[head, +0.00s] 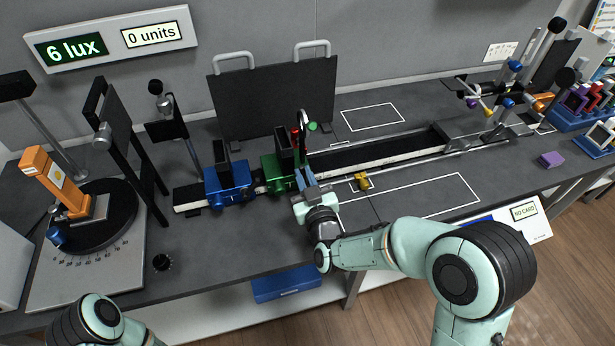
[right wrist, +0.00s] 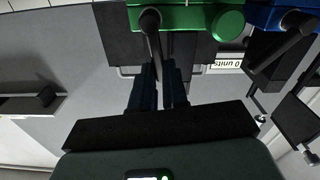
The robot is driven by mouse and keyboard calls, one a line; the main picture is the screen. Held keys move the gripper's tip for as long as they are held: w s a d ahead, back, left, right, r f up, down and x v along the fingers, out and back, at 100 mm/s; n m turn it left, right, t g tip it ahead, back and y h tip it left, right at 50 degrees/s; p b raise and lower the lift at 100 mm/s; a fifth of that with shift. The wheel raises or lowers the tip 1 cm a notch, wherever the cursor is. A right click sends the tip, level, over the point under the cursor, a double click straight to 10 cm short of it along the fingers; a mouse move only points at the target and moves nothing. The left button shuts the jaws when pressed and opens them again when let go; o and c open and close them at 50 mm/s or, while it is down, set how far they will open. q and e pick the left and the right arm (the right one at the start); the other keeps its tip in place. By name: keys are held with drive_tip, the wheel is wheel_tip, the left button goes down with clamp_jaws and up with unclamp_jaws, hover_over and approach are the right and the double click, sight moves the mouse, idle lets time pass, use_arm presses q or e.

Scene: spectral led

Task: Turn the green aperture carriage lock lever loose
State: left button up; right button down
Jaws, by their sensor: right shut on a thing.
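The green aperture carriage (head: 280,174) sits on the black rail, just right of the blue carriage (head: 228,184). In the right wrist view the green carriage (right wrist: 190,19) is at the top, with its dark lock lever (right wrist: 151,30) reaching down from a round pivot. My right gripper (head: 304,178) is at the front right of the green carriage. In the head view the fingers and carriage hide most of the lever. My left gripper is out of view; only part of that arm shows at bottom left.
A black screen (head: 275,100) with two handles stands behind the carriages. A small yellow part (head: 362,181) lies right of my right gripper. A rotary stage (head: 97,225) is at the left. The wall display (head: 110,40) reads 6 lux and 0 units.

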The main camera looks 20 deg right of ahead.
drive_tip(key=shift+a+f+n, duration=0.2)
drive_tip(key=shift+a+n, duration=0.35)
drive_tip(key=shift+n, duration=0.7)
drive_tip(key=shift+a+f+n, duration=0.15)
drive_tip(key=shift+a+n, duration=0.4)
drive_tip(key=shift+n, duration=0.7)
drive_tip(key=c, duration=1.1)
unclamp_jaws()
drive_tip(key=shift+f, duration=0.1)
